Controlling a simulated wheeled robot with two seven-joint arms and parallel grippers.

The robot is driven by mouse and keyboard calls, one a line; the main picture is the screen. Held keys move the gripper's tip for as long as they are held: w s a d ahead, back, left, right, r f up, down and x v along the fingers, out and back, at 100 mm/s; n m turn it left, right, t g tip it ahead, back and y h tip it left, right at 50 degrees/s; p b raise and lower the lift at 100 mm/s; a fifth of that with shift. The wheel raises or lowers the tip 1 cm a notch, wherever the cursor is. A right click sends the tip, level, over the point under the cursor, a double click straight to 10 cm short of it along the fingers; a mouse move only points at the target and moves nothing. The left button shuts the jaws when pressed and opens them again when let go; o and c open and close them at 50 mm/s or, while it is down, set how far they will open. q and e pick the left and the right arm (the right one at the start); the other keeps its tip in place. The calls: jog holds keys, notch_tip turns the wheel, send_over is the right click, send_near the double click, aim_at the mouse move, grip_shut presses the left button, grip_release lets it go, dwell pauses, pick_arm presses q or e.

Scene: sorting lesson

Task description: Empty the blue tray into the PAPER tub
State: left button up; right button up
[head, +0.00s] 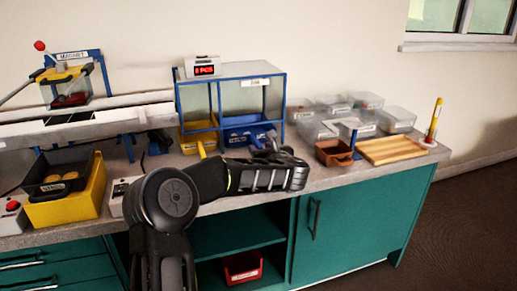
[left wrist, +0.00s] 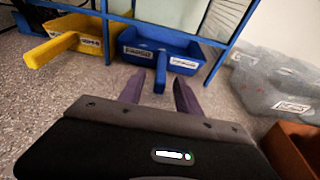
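The blue tray (head: 236,136) stands under the blue-framed rack on the bench. In the left wrist view the blue tray (left wrist: 150,48) shows a white label and a blue handle (left wrist: 161,75) pointing toward me. My left gripper (head: 270,141) is in front of the tray; in the left wrist view its fingers (left wrist: 159,86) are apart, with the handle's end between their tips in the picture. Whether they touch it I cannot tell. Several clear tubs (head: 330,104) with white labels stand right of the rack; I cannot read which is PAPER. My right gripper is not in view.
A yellow tray (left wrist: 80,28) with a handle is left of the blue one. The rack's blue posts (left wrist: 228,48) flank the trays. A brown bin (head: 334,152) and a wooden board (head: 392,150) lie at the bench's right front. A yellow container (head: 68,207) stands at the left.

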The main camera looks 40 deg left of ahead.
pick_arm(q)
jog(key=shift+x, duration=1.45)
jog(key=shift+c, duration=0.2)
grip_shut()
jog(key=shift+r, duration=0.2)
jog(key=shift+r, duration=0.35)
